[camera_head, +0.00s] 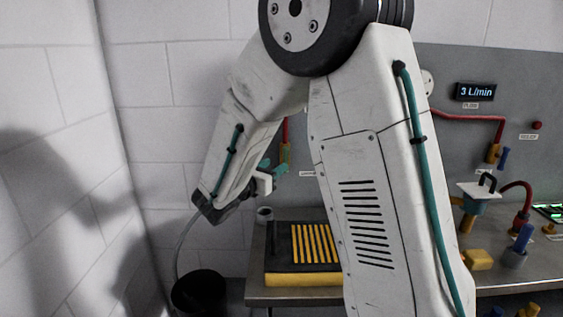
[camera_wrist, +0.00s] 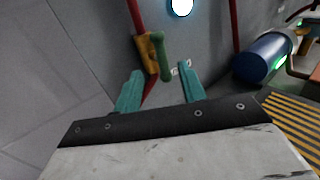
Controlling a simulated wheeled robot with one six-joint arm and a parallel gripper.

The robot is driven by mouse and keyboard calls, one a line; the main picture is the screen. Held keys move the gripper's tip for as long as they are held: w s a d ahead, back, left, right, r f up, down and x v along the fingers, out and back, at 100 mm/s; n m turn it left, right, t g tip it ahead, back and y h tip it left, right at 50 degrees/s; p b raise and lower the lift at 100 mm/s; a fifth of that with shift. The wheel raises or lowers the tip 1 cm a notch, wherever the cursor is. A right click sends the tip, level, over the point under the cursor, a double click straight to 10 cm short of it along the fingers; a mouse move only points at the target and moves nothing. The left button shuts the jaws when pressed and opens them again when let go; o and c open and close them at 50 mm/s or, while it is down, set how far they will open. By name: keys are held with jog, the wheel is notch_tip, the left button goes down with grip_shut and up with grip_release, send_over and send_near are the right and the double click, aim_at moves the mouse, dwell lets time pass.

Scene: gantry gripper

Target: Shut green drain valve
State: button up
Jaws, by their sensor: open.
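The green drain valve has a green lever handle (camera_wrist: 161,58) on a brass-yellow body (camera_wrist: 147,54), fitted on a red pipe against the grey panel. In the wrist view the handle lies roughly along the pipe, ahead of my gripper (camera_wrist: 161,70). Its two teal fingers are apart, one to each side of the handle's lower end in the picture. I cannot tell whether they touch it or how deep it sits between them.
A black block with yellow stripes (camera_head: 310,282) stands on the bench below. A dark bucket (camera_head: 200,292) is at the lower left. A blue cylinder (camera_wrist: 262,57) is right of the valve. A display (camera_head: 475,92) reads 3 L/min. My arm hides the panel's middle.

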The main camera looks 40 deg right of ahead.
aim_at(285, 159)
jog(key=x, duration=0.5)
jog(key=shift+d, duration=0.1)
grip_shut()
